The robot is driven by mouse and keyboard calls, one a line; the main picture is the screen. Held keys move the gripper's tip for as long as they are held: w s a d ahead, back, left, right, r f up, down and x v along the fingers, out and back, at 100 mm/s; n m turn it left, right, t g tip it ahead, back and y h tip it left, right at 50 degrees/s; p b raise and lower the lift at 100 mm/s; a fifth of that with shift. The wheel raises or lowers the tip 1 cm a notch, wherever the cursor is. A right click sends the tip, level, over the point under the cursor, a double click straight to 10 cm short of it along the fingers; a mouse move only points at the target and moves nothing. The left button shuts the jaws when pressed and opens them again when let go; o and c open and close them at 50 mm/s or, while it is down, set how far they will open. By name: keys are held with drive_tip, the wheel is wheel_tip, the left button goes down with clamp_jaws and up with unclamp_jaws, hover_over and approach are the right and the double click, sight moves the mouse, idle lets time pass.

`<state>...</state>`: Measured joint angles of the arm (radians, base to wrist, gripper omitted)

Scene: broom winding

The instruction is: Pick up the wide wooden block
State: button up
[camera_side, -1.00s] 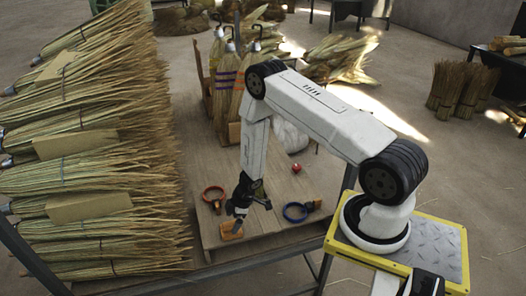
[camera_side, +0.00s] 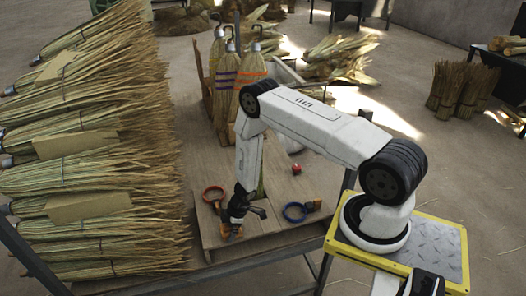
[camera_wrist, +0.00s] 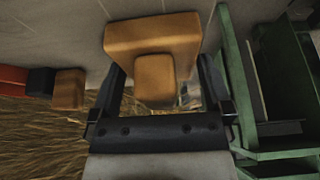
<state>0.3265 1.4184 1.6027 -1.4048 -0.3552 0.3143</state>
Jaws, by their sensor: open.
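The wide wooden block (camera_side: 229,233) is orange-brown and lies on the wooden table near its front edge. In the side view my gripper (camera_side: 233,222) is low over it and hides part of it. In the wrist view the block (camera_wrist: 152,33) shows a wide part and a narrower raised part. The narrower part appears between the two dark fingers of my open gripper (camera_wrist: 160,80). I cannot tell whether either finger touches it.
Close by on the table are an orange ring tool (camera_side: 213,193) and a blue ring tool (camera_side: 295,212). A red ball (camera_side: 296,168) is behind. Brooms (camera_side: 225,85) stand at the back. Straw bundles (camera_side: 90,150) fill the left. A green structure (camera_wrist: 240,90) shows in the wrist view.

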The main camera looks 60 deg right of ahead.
drive_tip(key=c, duration=1.1)
drive_tip(key=shift+r, duration=0.2)
wheel_tip(320, 180, up, 28)
drive_tip(key=shift+f, duration=0.15)
idle(0.4)
idle(0.4)
